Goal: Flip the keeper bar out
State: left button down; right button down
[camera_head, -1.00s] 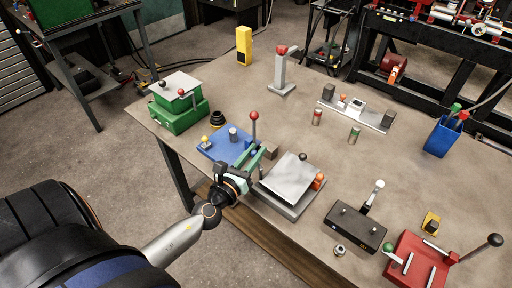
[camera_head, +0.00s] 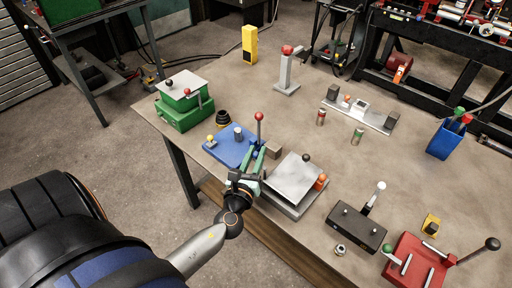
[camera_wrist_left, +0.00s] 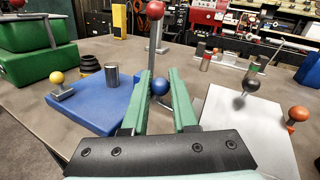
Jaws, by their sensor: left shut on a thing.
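A blue plate fixture (camera_head: 228,150) lies at the table's front left edge with a steel cylinder (camera_head: 238,132), a yellow knob (camera_head: 210,139) and an upright lever with a red ball (camera_head: 259,117). My left gripper (camera_head: 258,152) reaches over its right side. In the left wrist view, its green fingers (camera_wrist_left: 160,88) are on either side of a blue ball knob (camera_wrist_left: 160,87) and shut on it. The red-ball lever (camera_wrist_left: 155,10) rises just behind the knob. I cannot make out the keeper bar clearly; the fingers hide what is under the knob.
A fixture with a sloping grey plate (camera_head: 292,174) stands close right of the gripper, with black and orange knobs. A green box (camera_head: 184,113) stands at the left. A black block with a lever (camera_head: 356,228) and a red fixture (camera_head: 418,262) are at right.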

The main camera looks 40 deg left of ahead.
pick_arm(q)
jog(key=c, duration=0.7)
grip_release()
jog(key=b+v, duration=0.3)
jog(key=v, duration=0.9)
jog(key=shift+s, duration=0.25)
